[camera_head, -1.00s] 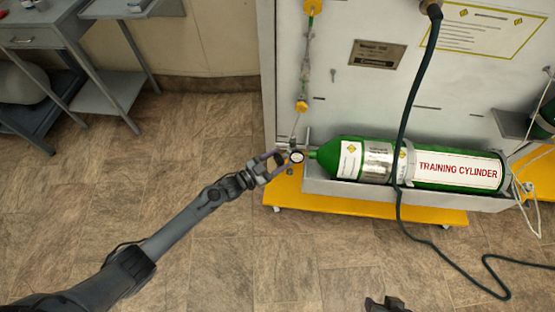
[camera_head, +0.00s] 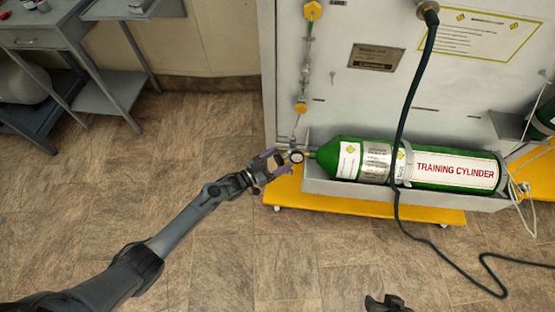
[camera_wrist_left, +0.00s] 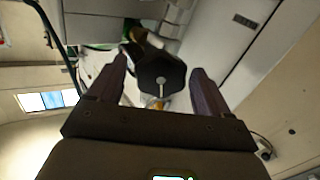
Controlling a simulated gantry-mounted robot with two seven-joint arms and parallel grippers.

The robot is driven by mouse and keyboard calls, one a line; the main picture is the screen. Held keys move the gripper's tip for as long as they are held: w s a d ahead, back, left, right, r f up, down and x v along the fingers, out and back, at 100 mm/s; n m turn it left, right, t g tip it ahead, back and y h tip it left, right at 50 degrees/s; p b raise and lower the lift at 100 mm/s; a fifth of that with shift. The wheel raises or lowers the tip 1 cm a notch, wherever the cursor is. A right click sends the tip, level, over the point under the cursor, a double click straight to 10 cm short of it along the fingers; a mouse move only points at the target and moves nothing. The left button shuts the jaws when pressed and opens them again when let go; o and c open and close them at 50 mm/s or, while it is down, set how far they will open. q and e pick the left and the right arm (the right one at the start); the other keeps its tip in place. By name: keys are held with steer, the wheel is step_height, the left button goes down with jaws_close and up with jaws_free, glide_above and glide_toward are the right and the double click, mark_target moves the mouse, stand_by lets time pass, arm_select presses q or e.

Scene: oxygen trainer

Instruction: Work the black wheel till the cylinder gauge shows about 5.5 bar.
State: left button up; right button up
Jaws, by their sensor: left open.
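The black wheel (camera_wrist_left: 162,80) shows in the left wrist view between the two spread fingers of my left gripper (camera_wrist_left: 162,88); I cannot tell whether either finger touches it. In the head view my left gripper (camera_head: 272,162) is open at the valve end of the green training cylinder (camera_head: 345,158), and the wheel is hard to make out there. The round cylinder gauge (camera_head: 297,157) has a white face beside the gripper; its reading is too small to tell. Part of my right gripper (camera_head: 385,304) shows at the bottom edge; its fingers are not clear.
The cylinder lies in a grey tray (camera_head: 320,187) on a yellow base (camera_head: 370,208). A dark hose (camera_head: 403,120) hangs across the cylinder and trails over the floor. Grey carts (camera_head: 75,50) stand at the upper left.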

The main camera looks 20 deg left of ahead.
arm_select(q)
steer(key=shift+s+a+p, duration=0.3)
steer(key=shift+s+p, duration=0.05)
steer(key=shift+s, duration=0.15)
steer(key=p+v, duration=0.3)
steer(key=v, duration=0.6)
steer(key=shift+s+a, duration=0.2)
steer(key=shift+s, duration=0.1)
stand_by(3.0)
stand_by(0.9)
stand_by(0.8)
stand_by(0.8)
stand_by(0.8)
